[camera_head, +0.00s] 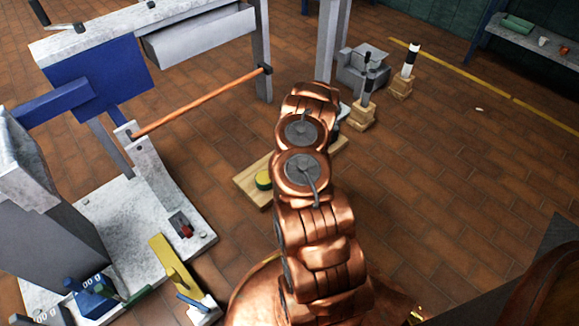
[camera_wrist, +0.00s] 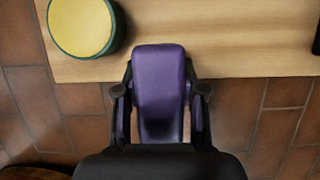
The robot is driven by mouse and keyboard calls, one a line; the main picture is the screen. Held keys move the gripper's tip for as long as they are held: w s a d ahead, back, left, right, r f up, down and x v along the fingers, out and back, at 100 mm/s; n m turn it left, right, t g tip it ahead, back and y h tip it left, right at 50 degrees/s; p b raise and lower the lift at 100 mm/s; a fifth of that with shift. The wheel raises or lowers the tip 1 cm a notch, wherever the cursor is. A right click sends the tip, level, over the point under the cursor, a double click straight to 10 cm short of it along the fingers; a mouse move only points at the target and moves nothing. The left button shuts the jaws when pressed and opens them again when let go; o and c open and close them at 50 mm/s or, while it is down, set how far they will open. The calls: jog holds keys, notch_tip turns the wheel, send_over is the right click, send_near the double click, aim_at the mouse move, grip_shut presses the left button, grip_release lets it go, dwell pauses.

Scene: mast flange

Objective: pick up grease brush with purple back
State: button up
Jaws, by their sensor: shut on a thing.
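The grease brush with the purple back (camera_wrist: 158,75) shows in the middle of the wrist view, its purple back facing the camera. My gripper (camera_wrist: 160,92) is shut on it, with one dark finger on each side. The brush's far end overlaps the edge of a pale wooden board (camera_wrist: 240,45). I cannot tell whether it touches the board. The bristles are hidden. In the head view my copper-coloured arm hides both the gripper and the brush.
Black-and-white posts on wooden blocks (camera_head: 361,115) stand behind. A blue-and-grey machine (camera_head: 100,75) with an orange bar fills the left.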

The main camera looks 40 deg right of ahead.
jog(key=shift+s+a+r, duration=0.1)
jog(key=shift+s+a, duration=0.35)
jog(key=shift+a, duration=0.2)
jog(key=shift+s+a+r, duration=0.1)
jog(key=shift+s+a, duration=0.35)
jog(key=shift+a, duration=0.2)
jog(key=shift+s+a+r+p, duration=0.1)
jog(key=shift+s+a+p, duration=0.2)
jog(key=shift+s+a, duration=0.6)
jog(key=o, duration=0.6)
jog(key=shift+c, duration=0.2)
jog(key=c, duration=0.4)
